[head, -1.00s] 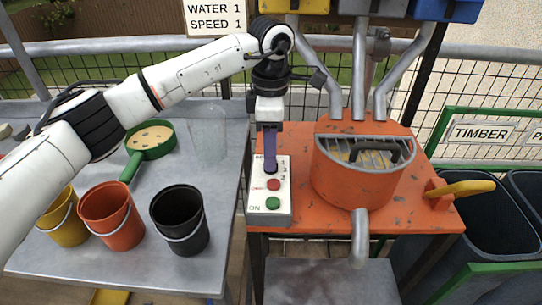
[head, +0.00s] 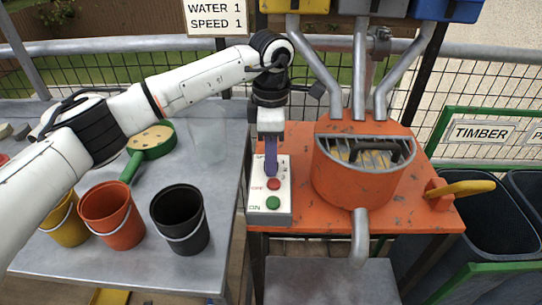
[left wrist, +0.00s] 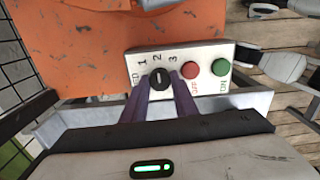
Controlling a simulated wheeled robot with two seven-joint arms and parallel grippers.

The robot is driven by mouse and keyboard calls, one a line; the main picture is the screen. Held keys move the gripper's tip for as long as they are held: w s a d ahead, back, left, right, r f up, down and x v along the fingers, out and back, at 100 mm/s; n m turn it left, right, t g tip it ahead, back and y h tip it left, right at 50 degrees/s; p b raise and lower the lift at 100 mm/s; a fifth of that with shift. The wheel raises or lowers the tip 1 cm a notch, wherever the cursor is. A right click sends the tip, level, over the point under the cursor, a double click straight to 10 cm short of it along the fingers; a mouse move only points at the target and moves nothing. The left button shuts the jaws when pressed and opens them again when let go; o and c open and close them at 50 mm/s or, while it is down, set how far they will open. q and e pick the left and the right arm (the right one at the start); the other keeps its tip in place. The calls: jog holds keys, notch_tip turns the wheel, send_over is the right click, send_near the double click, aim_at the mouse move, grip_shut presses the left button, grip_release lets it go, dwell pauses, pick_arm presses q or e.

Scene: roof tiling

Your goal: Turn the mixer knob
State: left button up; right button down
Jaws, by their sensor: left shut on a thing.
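The mixer knob (left wrist: 158,79) is a black dial on a white control box (head: 284,195), beside the numbers 1, 2 and 3. My left gripper (left wrist: 160,88) has purple fingers, and they are shut on the knob from both sides. In the head view my left gripper (head: 271,170) comes down on the box from above and hides the knob. A red button (head: 273,184) and a green button (head: 273,203) sit below the knob. The orange mixer (head: 355,185) with a grated drum stands to the right. My right gripper is not in view.
A sign (head: 215,16) reads "WATER 1 SPEED 1". Yellow, orange (head: 108,210) and black (head: 178,212) buckets and a green sieve (head: 150,138) are on the grey table at left. A yellow handle (head: 468,188) sticks out at the mixer's right. Metal pipes (head: 359,70) come down behind the drum.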

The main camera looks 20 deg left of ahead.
pick_arm(q)
jog(key=n, duration=0.4)
jog(key=shift+n+p, duration=0.4)
jog(key=shift+n, duration=1.9)
jog(key=o, duration=0.8)
jog(key=shift+r, duration=0.15)
notch_tip(320, 180, up, 10)
jog(key=shift+r, duration=0.1)
